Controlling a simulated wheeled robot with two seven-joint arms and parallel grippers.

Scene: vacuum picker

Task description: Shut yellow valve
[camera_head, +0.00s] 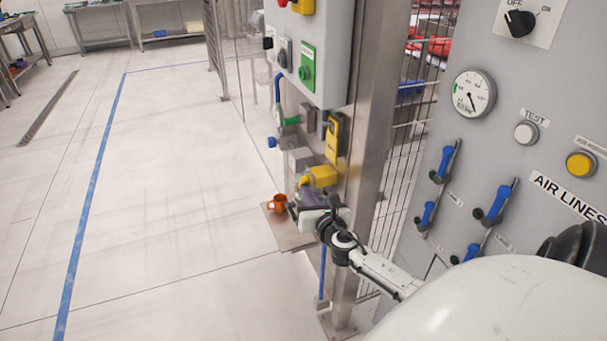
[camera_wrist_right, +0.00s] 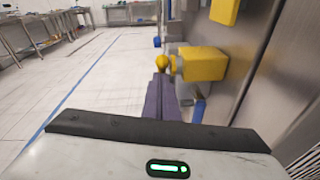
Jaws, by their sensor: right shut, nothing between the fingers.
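The yellow valve (camera_head: 322,177) sits low on the pipework beside the steel post, with a yellow knob on its left side. In the right wrist view the yellow valve body (camera_wrist_right: 204,64) is right of centre, and its round yellow knob (camera_wrist_right: 162,62) shows just beyond my fingertips. My right gripper (camera_head: 304,197) is just below the valve in the head view. Its dark purple fingers (camera_wrist_right: 160,92) are shut and empty, pointing at the knob. I cannot tell whether they touch it. My left gripper is not in view.
An orange mug (camera_head: 278,204) stands on a small metal shelf (camera_head: 288,236) left of my gripper. A grey control box (camera_head: 335,60) is higher up. A panel with blue-handled valves (camera_head: 495,202) is right. The left floor is clear.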

